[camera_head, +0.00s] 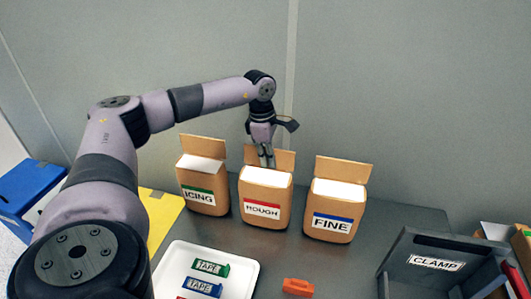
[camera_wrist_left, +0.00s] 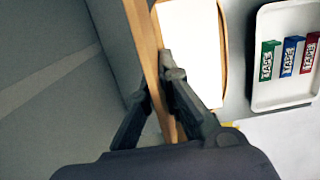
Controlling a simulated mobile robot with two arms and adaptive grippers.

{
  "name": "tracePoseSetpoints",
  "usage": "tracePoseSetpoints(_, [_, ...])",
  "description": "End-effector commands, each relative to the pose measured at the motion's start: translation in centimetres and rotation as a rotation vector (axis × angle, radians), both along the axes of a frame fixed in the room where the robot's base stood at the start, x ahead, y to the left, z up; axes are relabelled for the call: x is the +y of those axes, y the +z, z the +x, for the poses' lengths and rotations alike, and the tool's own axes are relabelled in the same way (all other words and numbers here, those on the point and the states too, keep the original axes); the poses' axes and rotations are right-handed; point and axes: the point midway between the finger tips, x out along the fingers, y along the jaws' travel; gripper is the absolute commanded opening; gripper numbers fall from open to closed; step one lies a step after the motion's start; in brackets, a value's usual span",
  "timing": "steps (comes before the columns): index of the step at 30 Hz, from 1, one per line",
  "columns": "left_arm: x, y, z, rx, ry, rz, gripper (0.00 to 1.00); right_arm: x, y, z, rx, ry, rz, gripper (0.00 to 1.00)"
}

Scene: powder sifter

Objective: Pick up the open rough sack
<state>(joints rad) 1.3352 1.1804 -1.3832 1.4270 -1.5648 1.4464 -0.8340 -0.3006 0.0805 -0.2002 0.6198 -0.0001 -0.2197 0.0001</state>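The open rough sack (camera_head: 265,193) is a tan box-like sack with a red-striped ROUGH label, white contents and a raised back flap. It stands upright on the table between two similar sacks. My left gripper (camera_head: 266,158) points down at this back flap. In the left wrist view, the gripper's fingers (camera_wrist_left: 160,85) straddle the tan flap, one on each side, with the sack's white top (camera_wrist_left: 190,45) to the right. Both fingers look close to the flap; I cannot tell whether they press on it. My right gripper is out of view.
The ICING sack (camera_head: 203,180) stands close on the left, the FINE sack (camera_head: 337,200) on the right. A white tray (camera_head: 245,268) with tape boxes and an orange object (camera_head: 297,286) lie in front. A grey CLAMP bin (camera_head: 400,262) stands right. A wall rises behind.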

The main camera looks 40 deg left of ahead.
Motion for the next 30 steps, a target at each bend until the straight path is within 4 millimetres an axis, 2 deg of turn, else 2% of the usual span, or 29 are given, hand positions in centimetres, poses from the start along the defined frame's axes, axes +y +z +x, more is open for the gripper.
tracePoseSetpoints(23, [0.0,0.5,0.2,-0.008,0.001,-0.001,0.00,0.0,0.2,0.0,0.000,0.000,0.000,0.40])
tracePoseSetpoints(27, [0.0,1.4,0.2,-0.009,0.001,-0.003,0.00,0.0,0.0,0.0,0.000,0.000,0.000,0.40])
tracePoseSetpoints(30, [-0.1,3.0,0.3,-0.012,0.000,-0.004,0.00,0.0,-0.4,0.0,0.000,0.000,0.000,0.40])
